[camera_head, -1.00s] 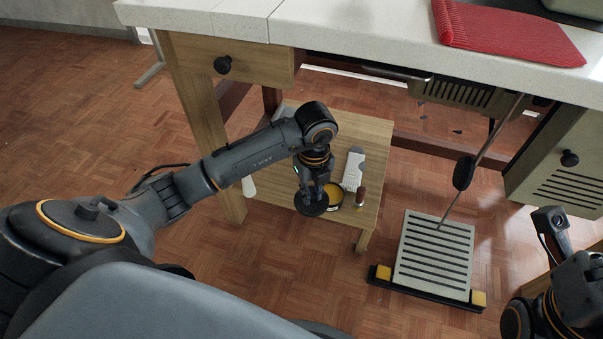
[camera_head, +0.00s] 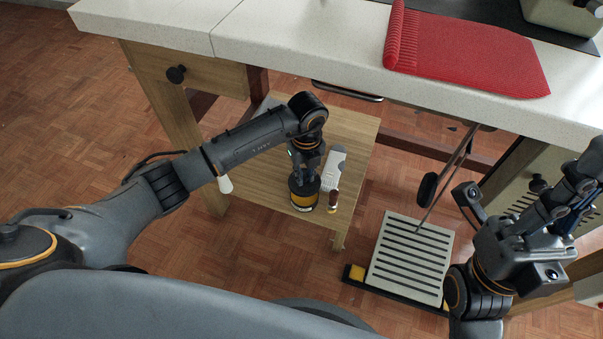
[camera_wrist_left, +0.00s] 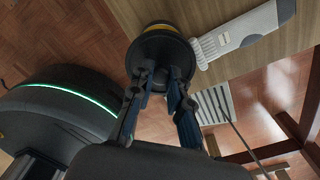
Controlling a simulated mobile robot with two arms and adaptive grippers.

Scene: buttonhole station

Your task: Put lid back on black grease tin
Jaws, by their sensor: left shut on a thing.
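The black grease tin (camera_head: 304,199), with a yellow band, stands on the low wooden stool. The dark round lid (camera_wrist_left: 158,52) is over the tin's mouth, and a bit of the tin's yellow edge (camera_wrist_left: 158,27) shows past it in the left wrist view. My left gripper (camera_head: 304,179) points down and is shut on the lid from above. Whether the lid is fully seated cannot be told. My right gripper (camera_head: 568,200) is at the right, in front of the bench and away from the tin; its finger opening is unclear.
A white-grey tool (camera_head: 333,168) and a small brown-handled item (camera_head: 333,200) lie or stand beside the tin on the stool (camera_head: 270,190). A slotted foot pedal (camera_head: 410,258) stands on the floor at right. The bench top (camera_head: 300,40) overhangs behind, with a red mat (camera_head: 465,50).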

